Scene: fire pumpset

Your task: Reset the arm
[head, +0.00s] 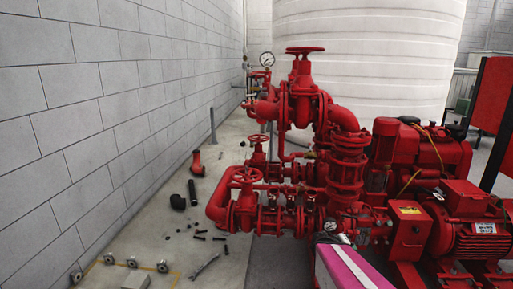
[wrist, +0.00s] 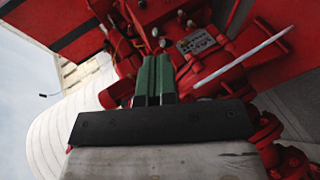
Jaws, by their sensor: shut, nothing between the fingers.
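My gripper (wrist: 154,80) shows in the wrist view, with its two green fingers side by side and touching. Nothing is held between them. Behind the fingertips is red pump machinery (wrist: 140,50), seen at a tilt; I cannot tell how far it is from the fingers. The gripper's fingers are not visible in the head view.
Red pumps and pipes with handwheels (head: 305,50) fill the middle and right. A large white tank (head: 400,60) stands behind. A grey block wall (head: 90,110) runs along the left. Loose parts and a wrench (head: 206,265) lie on the floor between wall and pipes.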

